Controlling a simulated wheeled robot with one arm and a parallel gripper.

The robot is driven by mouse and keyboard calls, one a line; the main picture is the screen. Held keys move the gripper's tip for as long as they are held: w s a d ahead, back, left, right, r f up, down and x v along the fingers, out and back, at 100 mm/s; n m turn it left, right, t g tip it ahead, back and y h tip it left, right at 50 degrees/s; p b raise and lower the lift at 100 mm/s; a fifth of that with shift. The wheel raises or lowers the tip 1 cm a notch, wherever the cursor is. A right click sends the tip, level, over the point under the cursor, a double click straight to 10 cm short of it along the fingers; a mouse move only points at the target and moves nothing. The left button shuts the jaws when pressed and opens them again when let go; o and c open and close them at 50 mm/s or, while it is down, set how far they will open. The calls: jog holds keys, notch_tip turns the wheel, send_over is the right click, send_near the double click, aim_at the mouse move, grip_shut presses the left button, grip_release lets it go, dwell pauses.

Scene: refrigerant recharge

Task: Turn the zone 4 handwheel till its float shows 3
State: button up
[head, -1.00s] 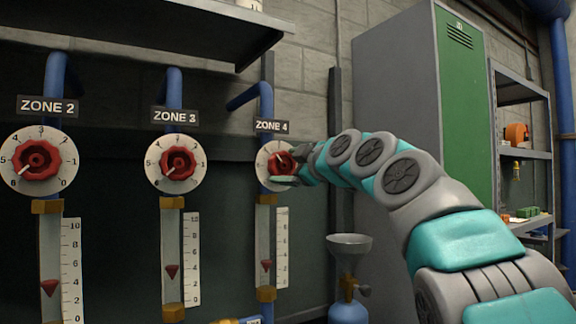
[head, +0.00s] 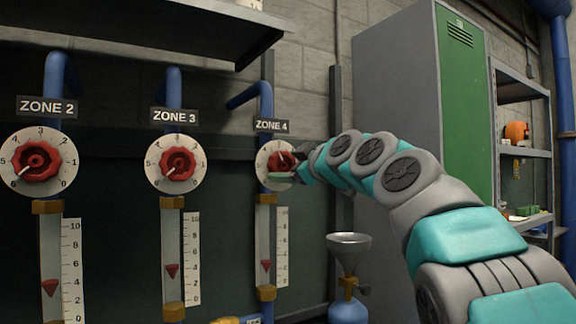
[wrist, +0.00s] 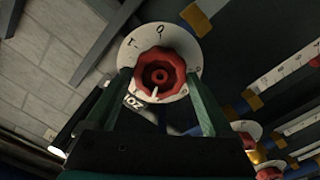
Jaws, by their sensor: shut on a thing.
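The zone 4 handwheel (head: 282,161) is a red knob on a white numbered dial below the ZONE 4 label (head: 271,126). In the wrist view the red wheel (wrist: 160,76) sits between my two fingers, its white pointer visible. My gripper (head: 287,164) is shut on this wheel, one finger on each side, partly covering it and the dial in the head view. The zone 4 float (head: 266,265) is a small red cone in the lower part of its glass tube, beside a white scale (head: 282,247). The scale numbers are too small to read surely.
The zone 3 handwheel (head: 178,163) and zone 2 handwheel (head: 38,160) are to the left. A dark shelf (head: 150,30) overhangs above. A funnel (head: 349,243) on a blue bottle (head: 348,309) stands below my arm. A grey and green cabinet (head: 395,100) is behind.

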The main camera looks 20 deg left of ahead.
jog(key=o, duration=1.3)
jog(key=shift+f, duration=0.1)
jog(key=shift+s+d+f+b, duration=0.1)
jog(key=shift+s+d+b, duration=0.2)
jog(key=shift+d+b, duration=0.2)
jog(key=shift+r+b+v, duration=0.2)
jog(key=shift+b+v, duration=1.95)
jog(key=shift+v, duration=0.85)
